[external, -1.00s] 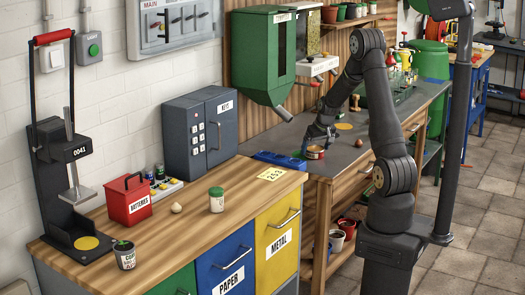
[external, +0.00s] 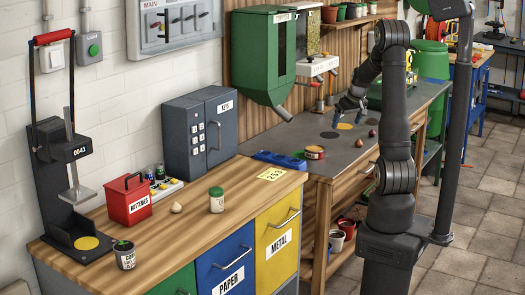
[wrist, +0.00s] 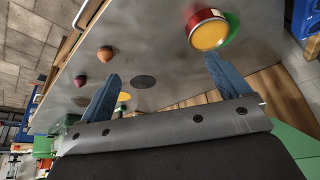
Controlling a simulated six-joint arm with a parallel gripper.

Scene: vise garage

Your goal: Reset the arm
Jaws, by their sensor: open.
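My gripper (external: 350,104) is open and empty above the grey bench top (external: 288,133), over the part with the round spots. In the wrist view its two blue fingers (wrist: 160,90) stand wide apart with nothing between them. The red-rimmed can with a yellow top (external: 314,153) stands near the left end of the grey bench, apart from my gripper. It also shows in the wrist view (wrist: 208,30), beyond the right fingertip, with a green round thing beside it.
A brownish bulb (external: 359,143) and a darker one (external: 373,133) rest on the grey bench near a yellow spot (external: 345,126) and a dark spot (external: 329,135). The green dispenser (external: 264,60) hangs over the bench's left end. The wooden counter stands in front.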

